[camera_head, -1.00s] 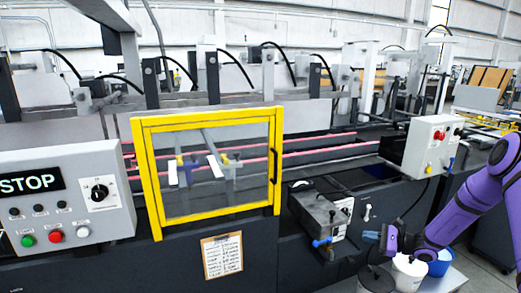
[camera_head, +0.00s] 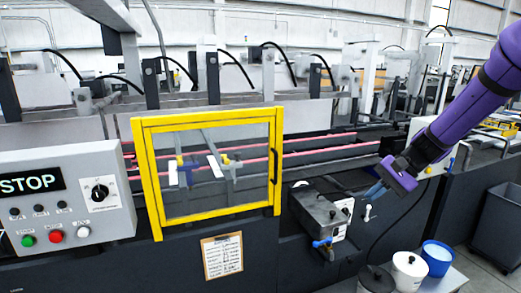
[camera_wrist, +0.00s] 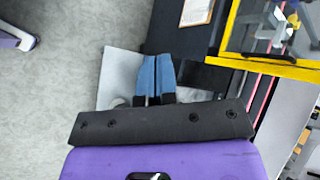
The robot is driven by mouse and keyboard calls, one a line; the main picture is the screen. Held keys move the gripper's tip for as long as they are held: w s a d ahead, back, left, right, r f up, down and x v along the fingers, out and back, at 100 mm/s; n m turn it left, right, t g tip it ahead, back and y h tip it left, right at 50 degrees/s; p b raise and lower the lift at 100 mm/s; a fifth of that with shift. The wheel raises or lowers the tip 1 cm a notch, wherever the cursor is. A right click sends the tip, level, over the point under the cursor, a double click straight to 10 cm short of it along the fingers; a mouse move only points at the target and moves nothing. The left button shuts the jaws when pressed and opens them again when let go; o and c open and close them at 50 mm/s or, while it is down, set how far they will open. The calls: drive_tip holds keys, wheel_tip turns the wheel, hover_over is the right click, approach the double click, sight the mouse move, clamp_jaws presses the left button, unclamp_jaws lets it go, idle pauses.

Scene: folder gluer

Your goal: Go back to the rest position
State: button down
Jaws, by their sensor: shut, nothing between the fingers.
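My gripper (camera_head: 374,191) is at the right of the head view, at the end of my purple arm. It hangs in the air in front of the machine, to the right of the grey glue box and above the containers. Its blue fingers are together with nothing between them. The wrist view also shows the closed blue fingers (camera_wrist: 158,80), over a pale stand top (camera_wrist: 118,75) and grey floor.
A yellow-framed guard door (camera_head: 208,112) is closed on the machine. The glue box (camera_head: 318,212) has a blue-handled valve. A white pot (camera_head: 409,272), a blue bucket (camera_head: 437,258) and a dark lidded pot (camera_head: 375,280) stand below. A STOP panel (camera_head: 68,195) is left.

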drive_tip(key=s+d+r+n+t+h, duration=0.1)
drive_tip(key=s+r, duration=0.5)
drive_tip(key=s, duration=0.7)
drive_tip(key=s+d+r+n+t+h, duration=0.1)
drive_tip(key=s+r+n+t+h, duration=0.3)
drive_tip(key=s, duration=1)
wheel_tip(320, 180, up, 3)
drive_tip(key=n+h, duration=0.2)
drive_tip(key=h, duration=0.1)
drive_tip(key=shift+r+h, duration=0.15)
drive_tip(key=shift+h, duration=0.25)
